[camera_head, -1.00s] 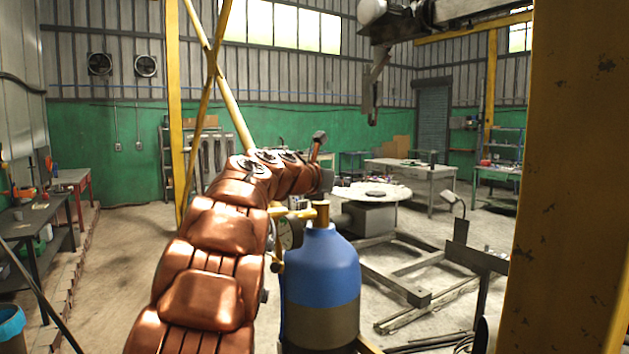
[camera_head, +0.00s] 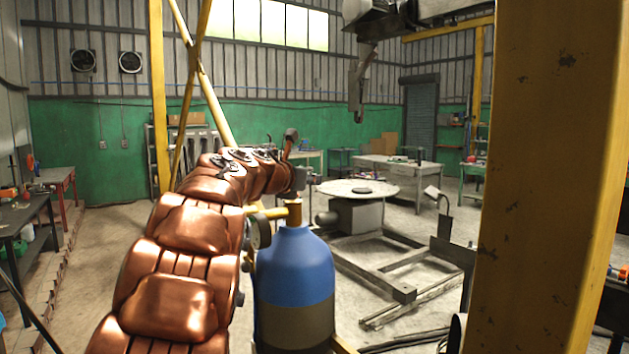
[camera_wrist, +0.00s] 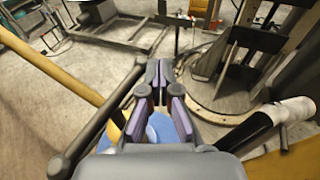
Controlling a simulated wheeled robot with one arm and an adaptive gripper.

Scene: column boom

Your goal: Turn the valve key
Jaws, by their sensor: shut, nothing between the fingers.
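A blue gas cylinder (camera_head: 295,270) with a grey lower part stands upright in the middle of the head view. A brass valve (camera_head: 294,212) sits on its top, with a round gauge (camera_head: 261,231) to its left. I cannot make out the valve key clearly in either view. My gripper (camera_head: 312,180) is small and dark at the end of my copper arm, above the valve in the picture. In the wrist view my gripper (camera_wrist: 159,66) is shut and empty, its fingers together. Part of the blue cylinder (camera_wrist: 160,124) shows behind and below the fingers; the valve is hidden there.
A thick yellow pillar (camera_head: 545,180) stands close on the right. A round turntable (camera_head: 357,190) and a metal floor frame (camera_head: 385,290) lie beyond the cylinder. Workbenches (camera_head: 405,172) stand farther back. Open concrete floor (camera_head: 105,260) shows at left.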

